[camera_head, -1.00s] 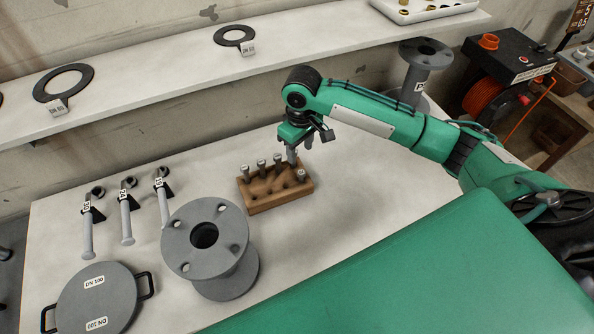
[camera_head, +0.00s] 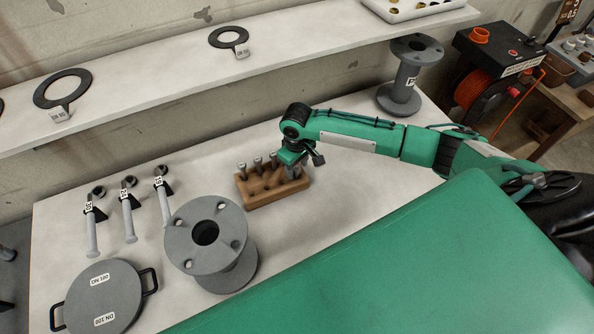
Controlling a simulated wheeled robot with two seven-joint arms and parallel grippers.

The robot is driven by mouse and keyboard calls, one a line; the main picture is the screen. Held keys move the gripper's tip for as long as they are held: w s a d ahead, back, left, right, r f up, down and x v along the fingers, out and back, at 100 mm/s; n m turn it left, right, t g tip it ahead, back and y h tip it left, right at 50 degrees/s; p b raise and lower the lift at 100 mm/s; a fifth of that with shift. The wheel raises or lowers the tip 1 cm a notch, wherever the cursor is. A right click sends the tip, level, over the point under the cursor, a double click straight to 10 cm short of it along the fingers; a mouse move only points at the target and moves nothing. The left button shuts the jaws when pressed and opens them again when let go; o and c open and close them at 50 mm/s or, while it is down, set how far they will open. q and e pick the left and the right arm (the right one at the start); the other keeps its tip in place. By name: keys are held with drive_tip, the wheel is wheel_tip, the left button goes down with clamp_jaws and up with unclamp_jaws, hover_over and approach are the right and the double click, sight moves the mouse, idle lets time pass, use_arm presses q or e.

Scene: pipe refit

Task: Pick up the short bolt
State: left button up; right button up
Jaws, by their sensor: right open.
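A wooden block (camera_head: 262,197) with several grey bolts (camera_head: 258,163) standing in its holes sits on the pale table behind the flanged pipe piece. My right gripper (camera_head: 292,172) is open and points down over the right end of the block. Its fingers are among the bolts there and partly hide them. I cannot tell which of the bolts is the short one, or whether a bolt stands between the fingers. My left gripper is out of view.
A flanged pipe spool (camera_head: 208,242) stands in front of the block. Three labelled wrenches (camera_head: 128,210) lie to the left, and a round handled cover (camera_head: 103,296) lies front left. Another spool (camera_head: 402,75) stands at the back right. A shelf (camera_head: 155,70) runs behind.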

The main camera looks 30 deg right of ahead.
drive_tip(key=shift+f, duration=0.95)
drive_tip(key=shift+c, duration=0.2)
clamp_jaws()
wheel_tip(320, 180, up, 25)
drive_tip(key=p, duration=0.2)
drive_tip(key=shift+p, duration=0.3)
idle(0.4)
